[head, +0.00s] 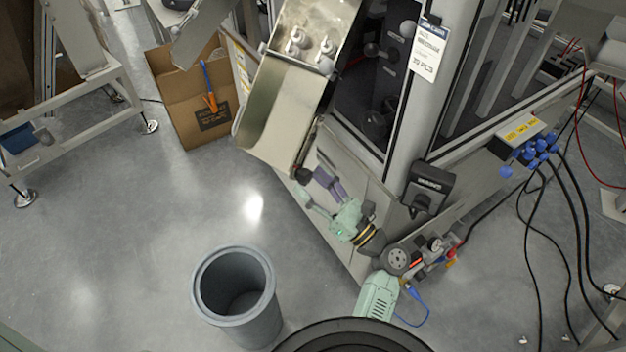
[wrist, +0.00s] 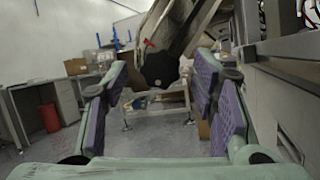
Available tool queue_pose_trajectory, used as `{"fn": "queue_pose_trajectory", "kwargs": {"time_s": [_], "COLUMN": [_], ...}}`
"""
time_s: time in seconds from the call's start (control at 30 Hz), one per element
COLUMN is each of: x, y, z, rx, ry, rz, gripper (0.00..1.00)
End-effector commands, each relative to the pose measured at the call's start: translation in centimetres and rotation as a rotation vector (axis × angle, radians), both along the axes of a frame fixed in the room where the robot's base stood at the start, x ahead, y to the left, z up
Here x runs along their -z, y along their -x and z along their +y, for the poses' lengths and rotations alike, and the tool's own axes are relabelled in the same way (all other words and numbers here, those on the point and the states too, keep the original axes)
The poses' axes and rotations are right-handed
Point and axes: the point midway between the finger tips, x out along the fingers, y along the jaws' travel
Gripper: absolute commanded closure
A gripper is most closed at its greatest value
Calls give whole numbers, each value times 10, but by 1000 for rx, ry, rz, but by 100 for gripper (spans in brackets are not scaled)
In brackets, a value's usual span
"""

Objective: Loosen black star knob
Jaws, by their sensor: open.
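The black star knob (wrist: 159,66) shows in the wrist view as a dark lobed shape with a small pale centre, under the metal chute. In the head view it is a small dark knob (head: 303,175) at the chute's lower end. My gripper (head: 312,180) is just beside it, with green links and purple pads. In the wrist view my gripper (wrist: 160,80) is open and empty, with one finger on each side of the picture. The knob appears in the gap between the fingertips, apart from both pads. Its distance beyond the tips is hard to tell.
The metal chute (head: 283,110) slopes down above the knob. The machine frame (head: 408,90) stands close to the right of my arm. A cardboard box (head: 190,105) is behind left, and a grey bin (head: 236,290) stands in front. The floor at left is open.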

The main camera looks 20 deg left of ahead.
Motion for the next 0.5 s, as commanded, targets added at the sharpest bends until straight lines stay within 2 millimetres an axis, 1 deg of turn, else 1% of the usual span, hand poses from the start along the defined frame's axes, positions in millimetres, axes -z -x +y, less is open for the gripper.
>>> {"fn": "queue_pose_trajectory", "kwargs": {"time_s": [0.3,0.5], "x": [-1,-1], "y": [-1,-1], "z": [3,3], "rx": [0,0], "ry": [0,0], "rz": [-1,-1], "gripper": [48,60]}}
